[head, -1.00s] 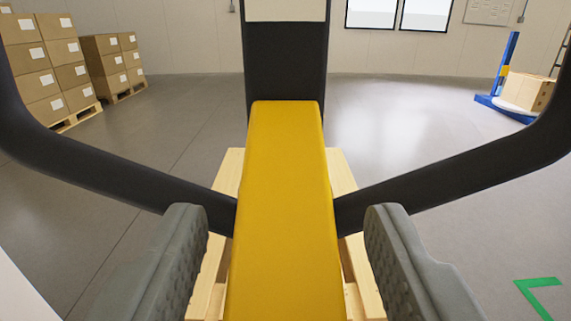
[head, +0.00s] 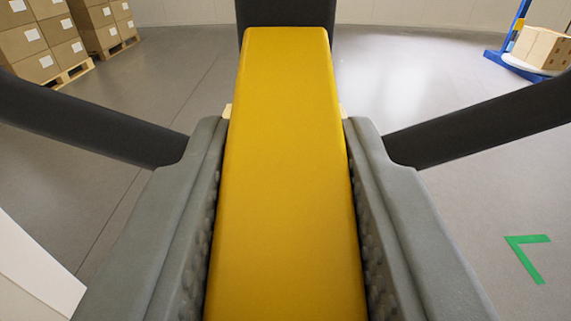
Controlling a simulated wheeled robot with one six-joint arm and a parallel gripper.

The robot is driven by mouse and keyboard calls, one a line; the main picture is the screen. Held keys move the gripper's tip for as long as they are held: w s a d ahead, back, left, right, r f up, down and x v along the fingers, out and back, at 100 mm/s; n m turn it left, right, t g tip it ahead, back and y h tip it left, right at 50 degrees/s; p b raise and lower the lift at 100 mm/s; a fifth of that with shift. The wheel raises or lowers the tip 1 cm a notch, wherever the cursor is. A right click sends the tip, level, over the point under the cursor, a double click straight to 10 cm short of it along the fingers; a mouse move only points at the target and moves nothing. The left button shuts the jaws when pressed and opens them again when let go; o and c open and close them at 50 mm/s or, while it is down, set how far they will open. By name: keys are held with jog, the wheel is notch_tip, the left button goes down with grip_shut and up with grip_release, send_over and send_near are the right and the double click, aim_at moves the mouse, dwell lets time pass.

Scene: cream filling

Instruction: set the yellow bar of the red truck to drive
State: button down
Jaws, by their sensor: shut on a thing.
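The yellow bar (head: 285,160) runs up the middle of the head view, from the bottom edge to a dark upright (head: 286,12) at the top. My gripper (head: 286,125) is shut on the yellow bar, with one grey padded finger against each side. Dark angled arms (head: 90,120) lie to the left and right of the bar, partly hidden behind my fingers. No red part of the truck shows in this view.
Stacked cardboard boxes (head: 40,40) on pallets stand at the far left. A blue lift-like stand (head: 510,50) with boxes (head: 542,48) is at the far right. A green floor mark (head: 530,255) lies at the right. The grey floor around is open.

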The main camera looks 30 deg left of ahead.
jog(key=shift+s+r, duration=0.1)
jog(key=shift+r+g+h, duration=0.2)
jog(key=shift+g+h, duration=0.2)
jog(key=shift+g, duration=0.2)
jog(key=shift+s+r+g, duration=0.1)
jog(key=shift+r+g, duration=0.15)
jog(key=shift+g, duration=0.25)
jog(key=shift+d+r+g+h, duration=0.1)
jog(key=shift+r+g+h, duration=0.5)
jog(key=shift+h, duration=0.1)
jog(key=c, duration=1.1)
grip_release()
jog(key=shift+s, duration=0.15)
jog(key=v, duration=1.7)
jog(key=shift+s, duration=0.1)
